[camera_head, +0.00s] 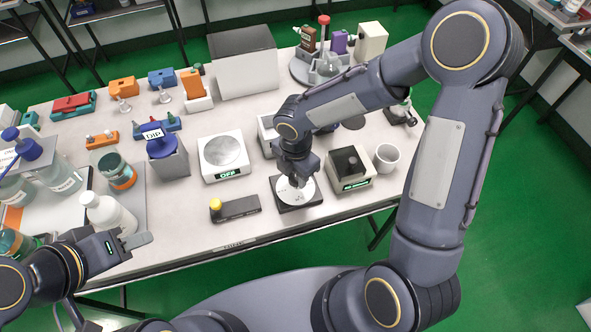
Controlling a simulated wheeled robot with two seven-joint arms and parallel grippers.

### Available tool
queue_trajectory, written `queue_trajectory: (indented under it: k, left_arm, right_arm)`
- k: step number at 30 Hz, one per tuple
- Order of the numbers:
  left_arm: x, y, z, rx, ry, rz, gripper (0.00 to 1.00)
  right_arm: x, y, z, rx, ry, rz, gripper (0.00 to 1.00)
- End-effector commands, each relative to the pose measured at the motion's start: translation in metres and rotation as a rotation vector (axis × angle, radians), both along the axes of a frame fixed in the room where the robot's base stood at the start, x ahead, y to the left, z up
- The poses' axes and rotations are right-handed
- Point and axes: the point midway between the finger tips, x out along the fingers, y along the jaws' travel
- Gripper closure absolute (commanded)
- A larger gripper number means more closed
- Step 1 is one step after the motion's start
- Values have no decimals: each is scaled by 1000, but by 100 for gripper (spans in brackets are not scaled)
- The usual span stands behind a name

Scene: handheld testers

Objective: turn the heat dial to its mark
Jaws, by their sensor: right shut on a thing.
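A dark square base (312,203) with a white round face (284,186) sits near the front edge of the table; I take it for the heat dial. My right gripper (296,183) points down over the face and is shut on the dial's knob, which it mostly hides. The marks on the face are too small to read. My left gripper (140,236) hangs by the table's front left edge, apart from the dial, beside a white bottle (108,215). I cannot make out the gap between its fingers.
Left of the dial lie a dark bar with a yellow knob (236,208) and a white plate device (222,157) reading "OFF". Bare table (180,215) shows at front left.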

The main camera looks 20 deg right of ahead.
Motion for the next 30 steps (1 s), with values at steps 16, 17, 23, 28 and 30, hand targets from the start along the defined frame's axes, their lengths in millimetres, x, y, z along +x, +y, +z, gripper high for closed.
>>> queue_trajectory:
  k: [16, 17, 23, 28, 30]
  left_arm:
    - [0, 0, 16, 0, 0, 0, 64]
    - [0, 0, 16, 0, 0, 0, 64]
    - [0, 0, 17, 0, 0, 0, 64]
    - [0, 0, 16, 0, 0, 0, 64]
    - [0, 0, 16, 0, 0, 0, 64]
  right_arm:
    - [0, 0, 0, 0, 0, 286, 89]
    - [0, 0, 0, 0, 0, 292, 89]
    - [0, 0, 0, -1, -1, 312, 89]
    - [0, 0, 0, 0, -1, 314, 89]
    - [0, 0, 0, 0, -1, 314, 89]
